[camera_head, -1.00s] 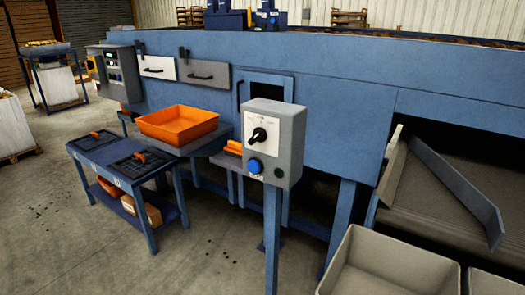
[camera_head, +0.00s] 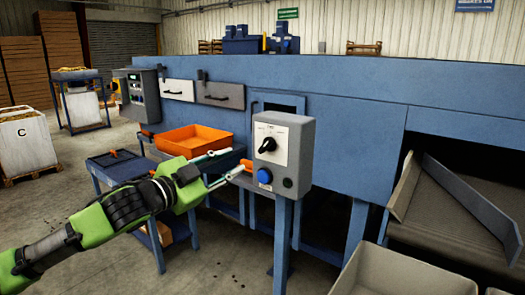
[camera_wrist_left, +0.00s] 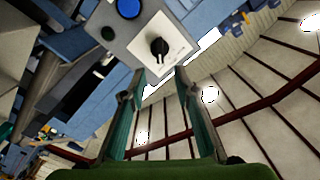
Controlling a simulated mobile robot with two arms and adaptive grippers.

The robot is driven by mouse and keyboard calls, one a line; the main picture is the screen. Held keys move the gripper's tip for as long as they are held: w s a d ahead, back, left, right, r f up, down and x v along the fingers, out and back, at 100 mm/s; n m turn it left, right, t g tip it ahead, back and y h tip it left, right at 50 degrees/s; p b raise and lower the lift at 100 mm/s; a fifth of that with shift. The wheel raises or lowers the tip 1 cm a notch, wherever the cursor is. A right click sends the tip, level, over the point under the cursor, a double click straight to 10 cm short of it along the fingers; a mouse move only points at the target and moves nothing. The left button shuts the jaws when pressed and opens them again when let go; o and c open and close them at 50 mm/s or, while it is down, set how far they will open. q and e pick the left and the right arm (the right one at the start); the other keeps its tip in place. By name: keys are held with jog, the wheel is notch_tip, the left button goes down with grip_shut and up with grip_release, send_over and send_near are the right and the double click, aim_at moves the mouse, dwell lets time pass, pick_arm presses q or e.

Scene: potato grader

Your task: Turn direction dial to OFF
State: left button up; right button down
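The direction dial (camera_head: 267,146) is a black knob on a white plate on the front of a grey control box (camera_head: 294,158). Its pointer is tilted. The dial also shows in the left wrist view (camera_wrist_left: 159,47), beyond the fingertips and between them. My left gripper (camera_head: 232,166) is open, its two fingers apart and pointing at the box from the left. In the left wrist view, the gripper (camera_wrist_left: 160,80) has nothing between its fingers, and they look apart from the dial. My right gripper is not in view.
A blue button (camera_head: 264,176) and a small dark button (camera_head: 288,182) sit below the dial. An orange tray (camera_head: 193,138) stands behind my left gripper. The big blue machine (camera_head: 350,110) fills the back. A grey bin (camera_head: 390,272) stands at the front right.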

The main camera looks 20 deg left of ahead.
aim_at(263, 148)
pick_arm(q)
jog(key=p+x, duration=0.3)
jog(key=x, duration=0.8)
jog(key=shift+w+d, duration=0.15)
jog(key=shift+w, duration=0.1)
jog(key=shift+w+d, duration=0.15)
jog(key=shift+w, duration=0.25)
grip_shut()
